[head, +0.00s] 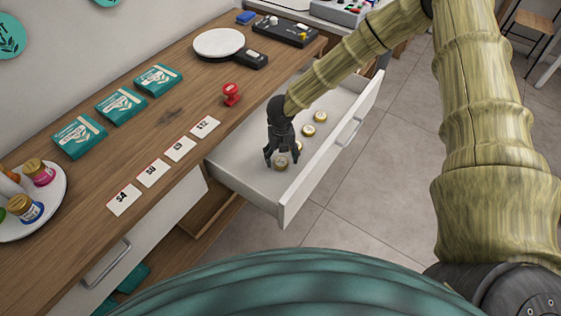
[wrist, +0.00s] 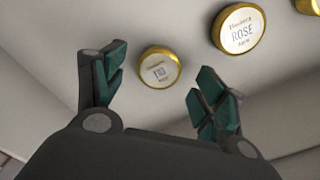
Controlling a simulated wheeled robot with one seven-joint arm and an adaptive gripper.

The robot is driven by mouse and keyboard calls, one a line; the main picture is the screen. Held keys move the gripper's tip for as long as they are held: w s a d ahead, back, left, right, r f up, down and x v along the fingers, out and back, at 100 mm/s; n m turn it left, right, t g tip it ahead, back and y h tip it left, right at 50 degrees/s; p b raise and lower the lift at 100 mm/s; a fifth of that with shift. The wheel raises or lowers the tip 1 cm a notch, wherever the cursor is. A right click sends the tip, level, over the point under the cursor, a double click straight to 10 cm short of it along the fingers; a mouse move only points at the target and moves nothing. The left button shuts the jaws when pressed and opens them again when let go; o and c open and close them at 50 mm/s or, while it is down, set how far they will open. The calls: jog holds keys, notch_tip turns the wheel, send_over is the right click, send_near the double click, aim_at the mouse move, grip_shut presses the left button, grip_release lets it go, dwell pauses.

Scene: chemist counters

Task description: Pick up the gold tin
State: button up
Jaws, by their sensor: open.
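Several small round gold tins with white labelled lids lie in a row in an open white drawer (head: 240,170). The nearest gold tin (head: 281,164) sits below my gripper (head: 282,160). In the wrist view, this gold tin (wrist: 160,68) shows ahead of and between the open fingers of my gripper (wrist: 158,95), with nothing held. A second gold tin, labelled ROSE (wrist: 238,28), is to its right, and part of a third gold tin (wrist: 308,6) shows at the top edge. In the head view, two more gold tins (head: 308,131) (head: 320,117) lie farther back.
The drawer's front panel (head: 335,150) and side walls rise around the tins. The wooden counter (head: 150,190) holds teal packets (head: 122,106), price cards (head: 152,173), a red stamp (head: 231,93), a white round plate (head: 219,43) and a tray (head: 57,205) of jars.

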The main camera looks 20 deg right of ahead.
jog(key=shift+f, duration=0.85)
jog(key=c, duration=1)
jog(key=shift+c, duration=0.3)
jog(key=shift+r, duration=0.1)
